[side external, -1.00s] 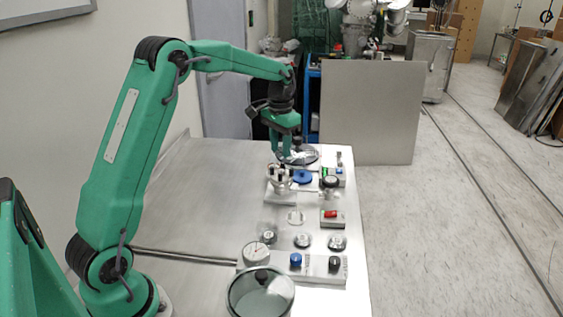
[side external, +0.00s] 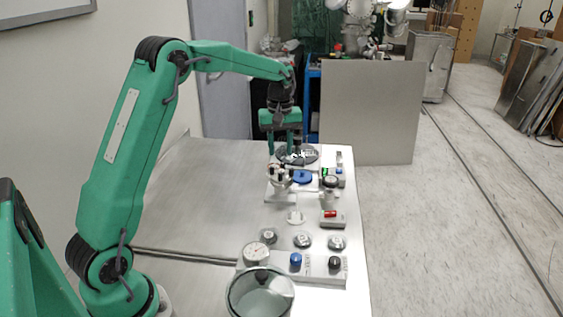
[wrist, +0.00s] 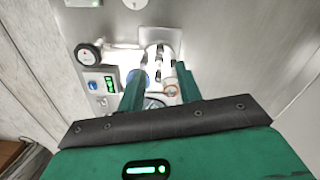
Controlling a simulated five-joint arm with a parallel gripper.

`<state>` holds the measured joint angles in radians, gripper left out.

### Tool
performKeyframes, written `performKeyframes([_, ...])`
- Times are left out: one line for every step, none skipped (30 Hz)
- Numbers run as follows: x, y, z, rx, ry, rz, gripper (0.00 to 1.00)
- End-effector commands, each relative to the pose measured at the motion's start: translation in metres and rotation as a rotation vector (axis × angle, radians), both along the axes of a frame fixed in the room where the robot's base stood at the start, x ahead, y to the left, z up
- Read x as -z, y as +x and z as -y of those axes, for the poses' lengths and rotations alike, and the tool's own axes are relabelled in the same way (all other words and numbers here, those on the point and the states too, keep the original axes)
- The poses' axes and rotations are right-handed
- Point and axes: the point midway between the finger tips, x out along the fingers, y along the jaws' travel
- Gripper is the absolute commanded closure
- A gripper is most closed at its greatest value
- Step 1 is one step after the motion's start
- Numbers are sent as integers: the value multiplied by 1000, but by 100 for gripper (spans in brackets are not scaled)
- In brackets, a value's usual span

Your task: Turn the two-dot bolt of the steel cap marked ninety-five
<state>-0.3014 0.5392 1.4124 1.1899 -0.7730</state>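Round metal caps stand in a row on the steel table: a left one (side external: 269,236), a middle one (side external: 302,240) and a right one (side external: 337,242). Their markings are too small to read, so I cannot tell which is marked ninety-five, and I cannot make out a two-dot bolt. The fingers hide part of what lies below.
A blue round part (side external: 302,177), a metal fitting (side external: 279,179) and a block with a red switch (side external: 332,218) stand between gripper and caps. A dial gauge (side external: 256,252) and glass vessel (side external: 260,293) are nearer. The table's left side is clear.

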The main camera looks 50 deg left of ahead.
Motion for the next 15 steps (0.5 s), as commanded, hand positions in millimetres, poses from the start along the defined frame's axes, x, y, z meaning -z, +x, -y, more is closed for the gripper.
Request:
performKeyframes([0, 0, 0, -21, 0, 0, 65])
performKeyframes([0, 0, 0, -32, 0, 0, 65])
performKeyframes([0, 0, 0, -41, 0, 0, 65])
performKeyframes([0, 0, 0, -46, 0, 0, 65])
performKeyframes([0, 0, 0, -49, 0, 0, 65])
performKeyframes([0, 0, 0, -52, 0, 0, 65])
performKeyframes([0, 0, 0, -52, 0, 0, 65])
performKeyframes([0, 0, 0, -51, 0, 0, 65])
performKeyframes([1, 0, 0, -51, 0, 0, 65])
performKeyframes([1, 0, 0, -51, 0, 0, 65])
performKeyframes([2, 0, 0, -50, 0, 0, 65])
performKeyframes([3, 0, 0, -50, 0, -1, 65])
performKeyframes([4, 0, 0, -50, 0, -1, 65])
performKeyframes([6, 0, 0, -49, 0, -1, 65])
performKeyframes([8, 0, 0, -49, -1, -3, 65])
